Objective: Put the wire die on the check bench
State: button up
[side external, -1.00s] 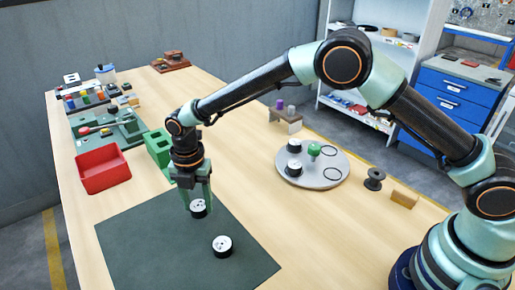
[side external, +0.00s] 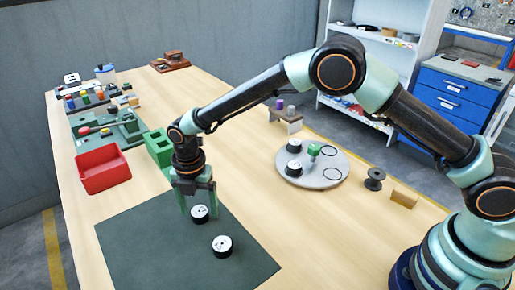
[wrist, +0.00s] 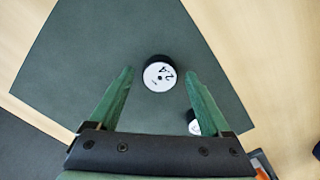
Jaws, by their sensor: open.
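A black round wire die (side external: 199,214) with a white marked face sits on the dark green mat (side external: 135,245). My gripper (side external: 198,208) is open around it, pointing down. In the wrist view the die (wrist: 159,73) lies between the two spread green fingertips (wrist: 160,74), with a gap on each side. A second similar die (side external: 222,246) stands on the mat nearer the camera; in the wrist view it (wrist: 194,122) is partly hidden by the right finger. I cannot tell for certain which surface is the check bench.
A round grey plate (side external: 312,180) carries more black dies, a green knob and black rings. A red bin (side external: 103,170) and green block (side external: 159,148) stand behind my gripper. A small stand (side external: 286,115), a black spool (side external: 375,178) and a wooden block (side external: 404,196) are farther right.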

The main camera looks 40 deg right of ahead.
aim_at(200, 211)
jog(key=d+r+m+t, duration=0.1)
jog(key=d+r+m, duration=0.2)
jog(key=r, duration=0.6)
jog(key=d+r+m, duration=0.2)
jog(key=d+r, duration=0.1)
jog(key=r, duration=0.7)
jog(key=s+d+r+m+t, duration=0.1)
jog(key=s+d+r+m, duration=0.2)
jog(key=s+d+m, duration=0.3)
jog(key=s+d+r+m+t, duration=0.2)
jog(key=s+d+r+m, duration=0.2)
jog(key=d+m, duration=0.35)
jog(key=s+d+f+m+t, duration=0.1)
jog(key=s+d+f+m, duration=0.1)
jog(key=s+d+m, duration=0.4)
jog(key=shift+s+d+f+m+t, duration=0.3)
jog(key=shift+s+m, duration=0.45)
jog(key=shift+m, duration=0.5)
